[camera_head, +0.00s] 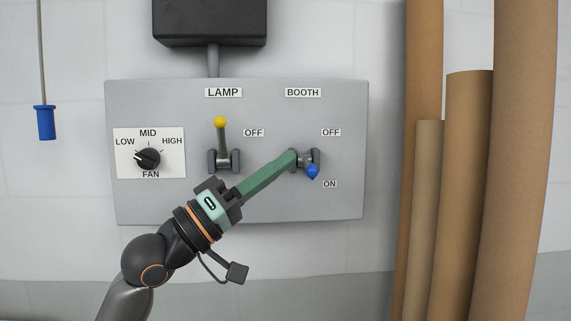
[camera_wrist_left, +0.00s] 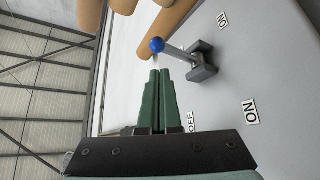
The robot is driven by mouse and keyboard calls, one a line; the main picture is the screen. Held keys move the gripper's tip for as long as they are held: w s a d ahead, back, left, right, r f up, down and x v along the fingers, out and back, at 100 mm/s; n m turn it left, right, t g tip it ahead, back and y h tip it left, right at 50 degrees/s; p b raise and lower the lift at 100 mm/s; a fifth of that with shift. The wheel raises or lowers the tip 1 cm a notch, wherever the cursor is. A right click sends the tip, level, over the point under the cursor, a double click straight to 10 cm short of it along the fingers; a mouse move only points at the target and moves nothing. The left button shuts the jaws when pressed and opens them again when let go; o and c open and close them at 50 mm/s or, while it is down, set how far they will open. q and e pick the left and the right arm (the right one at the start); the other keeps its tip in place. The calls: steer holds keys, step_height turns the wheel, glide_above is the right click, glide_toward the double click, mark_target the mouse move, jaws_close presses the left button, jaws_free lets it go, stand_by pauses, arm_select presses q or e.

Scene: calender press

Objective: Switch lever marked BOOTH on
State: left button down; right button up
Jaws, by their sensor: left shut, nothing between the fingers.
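The BOOTH lever has a blue knob (camera_head: 313,171) and a grey pivot bracket (camera_head: 315,156). It sticks out from the panel, its knob a little below the pivot, between the OFF label (camera_head: 331,132) and the ON label (camera_head: 329,184). I cannot tell if it is at its end stop. My left gripper (camera_head: 293,157) is shut and empty, its green fingers covering part of the bracket. In the left wrist view the fingertips (camera_wrist_left: 159,72) point at the blue knob (camera_wrist_left: 157,45), with its stem to the right; contact is unclear. My right gripper is not in view.
The grey panel (camera_head: 270,205) also carries the LAMP lever with a yellow knob (camera_head: 221,122), pointing up, and a FAN dial (camera_head: 148,158). Tall brown rolls (camera_head: 468,180) stand close on the right. A blue handle (camera_head: 45,122) hangs at the left.

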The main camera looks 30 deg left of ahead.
arm_select(q)
steer(key=shift+w+d+f, duration=0.15)
steer(key=shift+d+f, duration=0.25)
steer(key=shift+d, duration=0.15)
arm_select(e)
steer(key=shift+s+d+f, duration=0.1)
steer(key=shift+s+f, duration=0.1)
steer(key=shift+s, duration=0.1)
arm_select(q)
steer(key=f+m+b, duration=0.1)
steer(key=b, duration=0.1)
steer(key=m+h+b, duration=0.1)
steer(key=shift+w+a+f+m+g+h+b, duration=0.1)
steer(key=shift+f+m+g+h+b, duration=0.2)
steer(key=shift+f+b, duration=0.05)
steer(key=shift+f, duration=0.15)
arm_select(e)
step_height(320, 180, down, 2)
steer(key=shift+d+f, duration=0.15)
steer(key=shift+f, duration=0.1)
